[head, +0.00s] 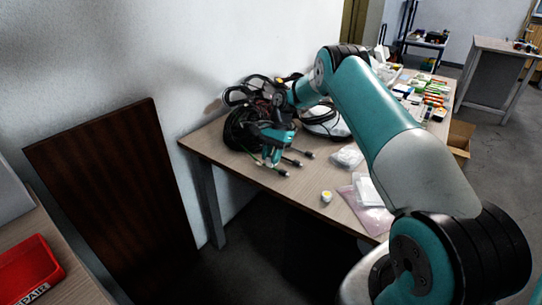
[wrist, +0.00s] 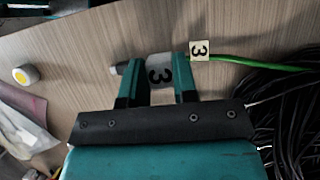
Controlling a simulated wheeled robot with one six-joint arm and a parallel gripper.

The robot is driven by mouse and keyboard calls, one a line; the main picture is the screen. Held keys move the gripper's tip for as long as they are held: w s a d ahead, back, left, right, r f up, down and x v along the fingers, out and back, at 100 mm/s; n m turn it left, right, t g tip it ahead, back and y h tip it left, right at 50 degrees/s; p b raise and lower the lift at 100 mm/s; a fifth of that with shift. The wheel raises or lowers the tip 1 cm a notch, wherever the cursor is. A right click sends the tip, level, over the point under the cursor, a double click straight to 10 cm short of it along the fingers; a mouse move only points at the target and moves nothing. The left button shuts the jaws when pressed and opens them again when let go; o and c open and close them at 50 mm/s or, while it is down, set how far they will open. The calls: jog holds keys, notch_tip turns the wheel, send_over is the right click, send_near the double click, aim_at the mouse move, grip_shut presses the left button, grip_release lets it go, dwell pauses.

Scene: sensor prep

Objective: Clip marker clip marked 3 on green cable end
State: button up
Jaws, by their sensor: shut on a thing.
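In the wrist view my gripper (wrist: 159,62) is shut on a grey marker clip (wrist: 160,76) with a black 3. The green cable (wrist: 250,63) comes in from the right and carries a pale yellow tag (wrist: 200,50), also marked 3, just right of the fingers. The grey cable end (wrist: 120,68) shows left of the fingers. The clip lies in line with the cable between tag and end; whether it grips the cable or sits over it I cannot tell. In the head view my gripper (head: 274,153) is low over the table, hiding the clip.
Black cable coils (head: 240,128) lie behind my gripper, and other cable ends (head: 298,162) lie to its right. A small white and yellow round item (head: 326,197), a clear bag (head: 347,157) and a pink bag (head: 368,218) lie farther right. The table's front edge is close.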

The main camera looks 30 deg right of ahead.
jog(key=shift+f, duration=0.85)
dwell(0.3)
jog(key=o, duration=1)
jog(key=shift+c, duration=0.2)
notch_tip(320, 180, up, 6)
jog(key=p, duration=0.6)
jog(key=shift+r, duration=0.1)
